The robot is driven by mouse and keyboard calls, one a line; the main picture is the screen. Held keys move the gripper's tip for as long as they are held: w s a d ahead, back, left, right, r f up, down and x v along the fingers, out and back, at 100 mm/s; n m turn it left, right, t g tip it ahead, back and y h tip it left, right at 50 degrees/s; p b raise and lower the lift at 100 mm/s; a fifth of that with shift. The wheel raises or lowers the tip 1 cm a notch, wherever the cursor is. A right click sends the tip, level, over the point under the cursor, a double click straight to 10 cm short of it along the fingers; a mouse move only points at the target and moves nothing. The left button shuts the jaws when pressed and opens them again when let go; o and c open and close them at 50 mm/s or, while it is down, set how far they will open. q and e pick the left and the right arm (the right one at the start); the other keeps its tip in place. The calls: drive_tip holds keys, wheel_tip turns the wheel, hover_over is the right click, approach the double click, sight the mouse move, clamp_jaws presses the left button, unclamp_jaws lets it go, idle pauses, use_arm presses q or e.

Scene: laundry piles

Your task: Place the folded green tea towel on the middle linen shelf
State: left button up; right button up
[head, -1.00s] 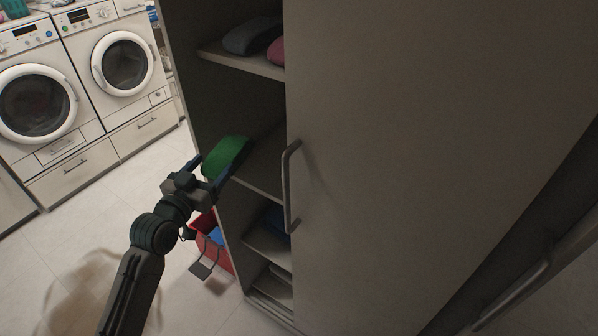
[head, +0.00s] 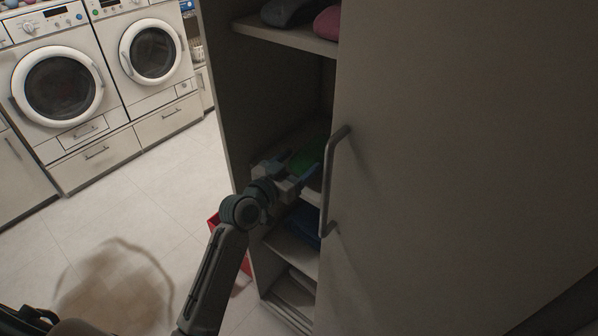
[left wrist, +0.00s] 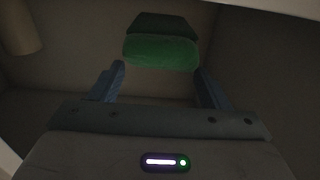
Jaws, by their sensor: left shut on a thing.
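The folded green tea towel (head: 308,158) is inside the open cabinet, in the compartment above the middle shelf (head: 313,197). My left gripper (head: 300,172) is shut on the towel and reaches into this compartment. In the left wrist view the towel (left wrist: 160,52) shows at the tips of the two blue fingers (left wrist: 158,82). I cannot tell whether the towel touches the shelf board. The gripper and the cabinet door hide part of the towel and the shelf. My right gripper is not in view.
A cabinet door with a handle (head: 328,180) stands close to the right of the gripper. The upper shelf (head: 285,36) holds grey and pink folded items. A lower shelf (head: 292,250) holds something blue. A red container (head: 245,265) is on the floor beside the cabinet. Washing machines stand behind.

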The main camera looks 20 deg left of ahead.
sight(297, 173)
use_arm(q)
wheel_tip(297, 173, down, 3)
drive_tip(key=shift+r, duration=0.1)
drive_tip(key=shift+f, duration=0.2)
drive_tip(key=o, duration=1)
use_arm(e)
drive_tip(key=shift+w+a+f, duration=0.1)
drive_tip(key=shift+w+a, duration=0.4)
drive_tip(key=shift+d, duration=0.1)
use_arm(q)
drive_tip(key=shift+r, duration=0.15)
drive_tip(key=shift+s+a, duration=0.15)
drive_tip(key=shift+s, duration=0.15)
drive_tip(key=b+v, duration=0.1)
drive_tip(key=v, duration=0.4)
drive_tip(key=shift+s, duration=0.1)
drive_tip(key=v, duration=0.6)
drive_tip(key=shift+s+b, duration=0.15)
drive_tip(key=shift+b, duration=0.25)
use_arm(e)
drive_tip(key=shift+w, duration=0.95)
